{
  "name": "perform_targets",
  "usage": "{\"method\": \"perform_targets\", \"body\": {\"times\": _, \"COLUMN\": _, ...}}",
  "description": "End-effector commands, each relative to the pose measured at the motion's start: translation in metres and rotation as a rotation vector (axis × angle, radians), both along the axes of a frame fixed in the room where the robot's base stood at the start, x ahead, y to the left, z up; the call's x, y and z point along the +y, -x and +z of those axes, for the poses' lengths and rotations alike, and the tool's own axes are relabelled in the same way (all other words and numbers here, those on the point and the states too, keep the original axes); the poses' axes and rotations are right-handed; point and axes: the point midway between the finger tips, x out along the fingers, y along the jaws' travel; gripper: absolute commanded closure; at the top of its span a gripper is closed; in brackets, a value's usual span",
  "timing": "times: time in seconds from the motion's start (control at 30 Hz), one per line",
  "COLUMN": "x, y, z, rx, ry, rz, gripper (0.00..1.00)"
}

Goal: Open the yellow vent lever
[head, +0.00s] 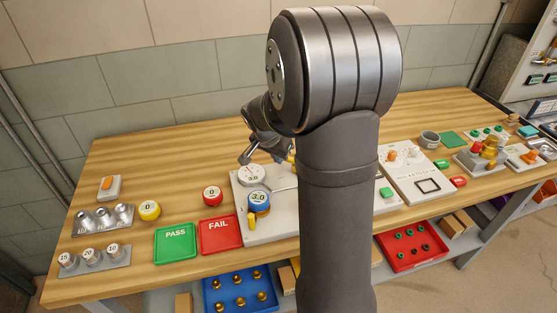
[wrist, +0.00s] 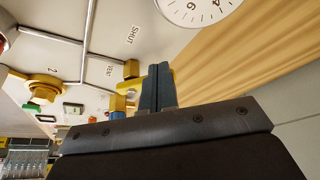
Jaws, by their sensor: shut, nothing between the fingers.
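The yellow vent lever (wrist: 132,86) shows in the wrist view beside the small VENT lettering on the pale panel. Its farther parts are partly hidden by my fingers. In the head view a bit of yellow (head: 292,157) shows at the left edge of my arm, probably part of this lever; the arm hides the rest. My gripper (wrist: 158,67) is shut and empty, its dark fingers together right beside the lever. I cannot tell whether they touch it. SHUT lettering is on the panel farther up.
The panel (head: 277,228) carries a round gauge (head: 251,175), a blue knob (head: 259,201) and another yellow handle (head: 251,220). Green PASS (head: 175,242) and red FAIL (head: 220,233) mats lie left of it. Metal weights stand at the far left. Bare table lies behind the panel.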

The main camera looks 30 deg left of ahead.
Motion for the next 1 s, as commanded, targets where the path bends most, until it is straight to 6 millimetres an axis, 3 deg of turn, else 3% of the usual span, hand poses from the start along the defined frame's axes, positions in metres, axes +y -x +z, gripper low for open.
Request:
{"method": "perform_targets", "body": {"times": 0.7, "x": 0.010, "y": -0.035, "z": 0.000, "rx": 0.000, "ry": -0.001, "rz": -0.634, "gripper": 1.00}}
{"method": "perform_targets", "body": {"times": 1.0, "x": 0.009, "y": -0.042, "z": 0.000, "rx": 0.000, "ry": -0.002, "rz": -0.689, "gripper": 1.00}}
